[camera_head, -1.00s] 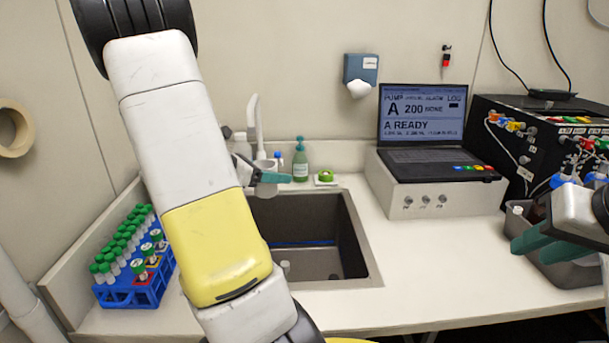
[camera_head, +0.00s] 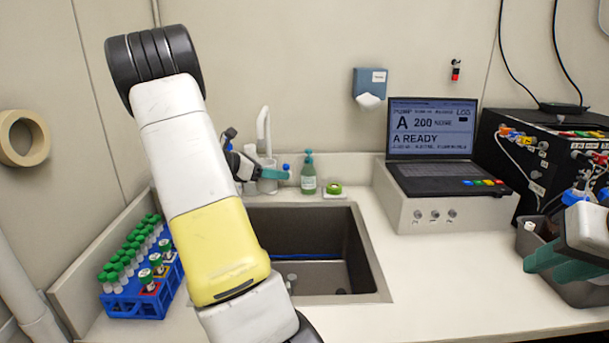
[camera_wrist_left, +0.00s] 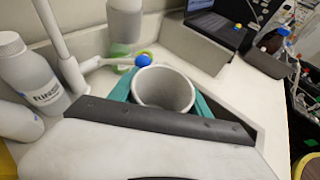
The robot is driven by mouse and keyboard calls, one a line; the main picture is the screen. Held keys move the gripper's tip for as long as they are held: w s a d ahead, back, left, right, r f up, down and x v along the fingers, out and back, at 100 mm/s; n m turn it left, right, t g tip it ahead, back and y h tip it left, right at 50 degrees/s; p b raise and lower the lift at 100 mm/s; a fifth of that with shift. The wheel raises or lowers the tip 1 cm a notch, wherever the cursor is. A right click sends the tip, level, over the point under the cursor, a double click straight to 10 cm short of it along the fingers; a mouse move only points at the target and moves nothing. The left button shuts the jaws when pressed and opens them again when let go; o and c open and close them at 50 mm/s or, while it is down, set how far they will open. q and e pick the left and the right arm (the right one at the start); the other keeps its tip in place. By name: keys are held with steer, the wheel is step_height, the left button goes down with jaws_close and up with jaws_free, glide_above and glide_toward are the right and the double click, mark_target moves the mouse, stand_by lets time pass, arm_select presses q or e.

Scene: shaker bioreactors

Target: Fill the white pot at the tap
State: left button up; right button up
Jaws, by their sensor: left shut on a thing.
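My left gripper (camera_head: 272,174) is at the back edge of the sink (camera_head: 372,268), beside the white tap (camera_head: 264,130). In the left wrist view its teal fingers (camera_wrist_left: 163,92) are shut on either side of the white pot (camera_wrist_left: 165,90). The pot is upright and its mouth looks empty. The tap's post (camera_wrist_left: 62,50) stands left of the pot there, and a white arm with a blue knob (camera_wrist_left: 143,59) reaches to the pot's far rim. In the head view the gripper partly hides the pot. My right gripper (camera_head: 560,262) looks open and empty at the right.
A laptop (camera_head: 432,140) sits on a white box. A grey bin (camera_head: 580,285) is below my right gripper. The front-right counter is clear.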

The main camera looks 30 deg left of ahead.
mark_target(286, 168)
arm_select(q)
steer(key=shift+w+a, duration=1.45)
steer(key=shift+a, duration=0.1)
arm_select(e)
steer(key=shift+o, duration=0.4)
steer(key=w+a+r+n+t+y, duration=0.2)
steer(key=w+a, duration=0.7)
steer(key=w, duration=0.4)
steer(key=w+a+r+n+t+y, duration=0.1)
steer(key=w+a+r+n+t, duration=0.15)
steer(key=w+a, duration=0.85)
steer(key=w+a+f+t+y, duration=0.2)
steer(key=w+a, duration=0.6)
steer(key=w+a+f+n+t+y, duration=0.1)
steer(key=a+f+y, duration=0.15)
steer(key=a, duration=0.55)
steer(key=a+f+n+t+y, duration=0.1)
steer(key=a+f+n, duration=0.1)
steer(key=a+f, duration=0.35)
steer(key=s+a+f+n+t+y, duration=0.1)
steer(key=s+a+f+y, duration=0.1)
steer(key=s+a+f, duration=0.4)
steer(key=s+a+f+n+t+y, duration=0.1)
steer(key=s+a+f+t, duration=0.2)
steer(key=a, duration=0.4)
steer(key=shift+g, duration=0.65)
steer(key=x, duration=1.1)
steer(key=shift+w+a+f, duration=0.1)
steer(key=shift+a+f, duration=0.05)
steer(key=shift+a, duration=0.2)
